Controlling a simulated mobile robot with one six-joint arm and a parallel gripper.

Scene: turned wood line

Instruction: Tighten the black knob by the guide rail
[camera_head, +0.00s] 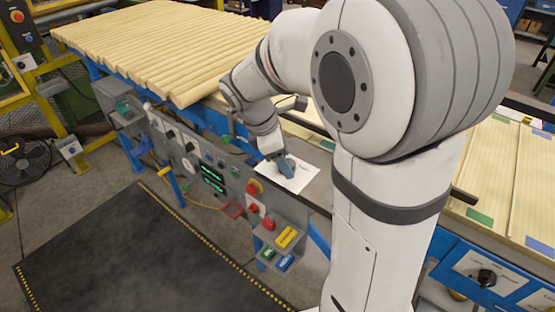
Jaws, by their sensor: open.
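My gripper (286,166) is in the middle of the view, small, pointing down over a white sheet (300,177) on the grey ledge above the control panel. It is open, and I see nothing between its fingers. A black knob (487,277) sits on a white plate on the blue machine side at the lower right, well away from my gripper. Smaller dark knobs (170,134) show on the grey control panel (200,165). I cannot tell which knob is the one by the guide rail. My arm hides much of the middle and right.
Turned wood rods (150,45) fill the conveyor at the back left. Wood boards (515,185) lie at the right. A black floor mat (140,255) lies clear in front.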

